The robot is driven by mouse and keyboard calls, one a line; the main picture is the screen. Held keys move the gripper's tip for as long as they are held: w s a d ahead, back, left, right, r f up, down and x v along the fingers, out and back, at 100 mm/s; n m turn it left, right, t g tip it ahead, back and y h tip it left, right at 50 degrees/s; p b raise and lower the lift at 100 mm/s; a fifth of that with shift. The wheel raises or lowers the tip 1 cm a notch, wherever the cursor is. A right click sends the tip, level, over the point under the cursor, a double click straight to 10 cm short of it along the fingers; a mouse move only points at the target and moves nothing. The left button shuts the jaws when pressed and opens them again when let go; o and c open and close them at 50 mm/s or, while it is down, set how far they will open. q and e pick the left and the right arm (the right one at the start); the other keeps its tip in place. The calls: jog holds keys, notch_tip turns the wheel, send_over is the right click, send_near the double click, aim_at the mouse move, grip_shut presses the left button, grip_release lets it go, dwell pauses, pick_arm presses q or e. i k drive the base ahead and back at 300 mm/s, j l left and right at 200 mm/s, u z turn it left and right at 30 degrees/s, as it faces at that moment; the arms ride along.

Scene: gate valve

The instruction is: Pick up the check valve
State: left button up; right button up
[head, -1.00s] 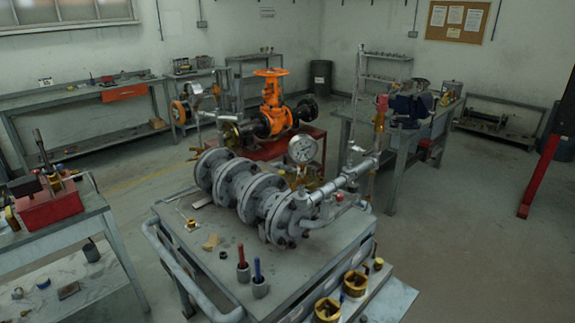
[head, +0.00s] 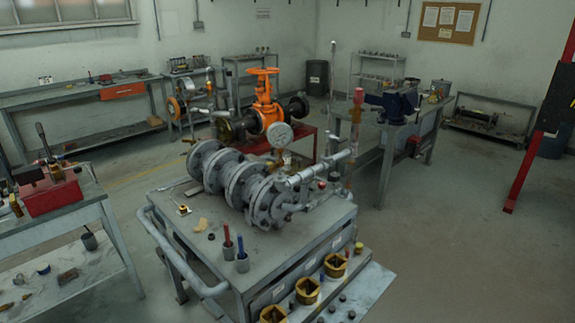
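I cannot tell for sure which item is the check valve. A grey flanged valve assembly (head: 235,185) lies on the metal cart (head: 195,235) in the middle, with a round gauge (head: 279,135) and a silver pipe branch at its right end. Several brass fittings with dark openings sit on a low ledge at the cart's front right, such as the brass fitting (head: 335,265) nearest the cart's right corner. An orange gate valve (head: 267,110) with a handwheel stands behind on a red stand. Neither of my grippers shows in the head view.
A left bench (head: 50,220) holds a red toolbox (head: 52,193). A blue vise (head: 397,103) is on the bench behind right. Two small cups (head: 242,262) with red and blue handles stand on the cart. A red post (head: 540,120) is at right. Floor right of the cart is clear.

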aim_at(286, 156)
jog(key=i+l+u, duration=0.4)
jog(key=l, duration=0.25)
jog(key=i+l+u, duration=0.2)
jog(key=l, duration=0.15)
jog(key=l+u, duration=0.2)
jog(key=l, duration=0.15)
jog(key=i+l+u, duration=0.2)
jog(key=l, duration=0.2)
jog(key=l+u, duration=0.2)
jog(key=l, duration=0.2)
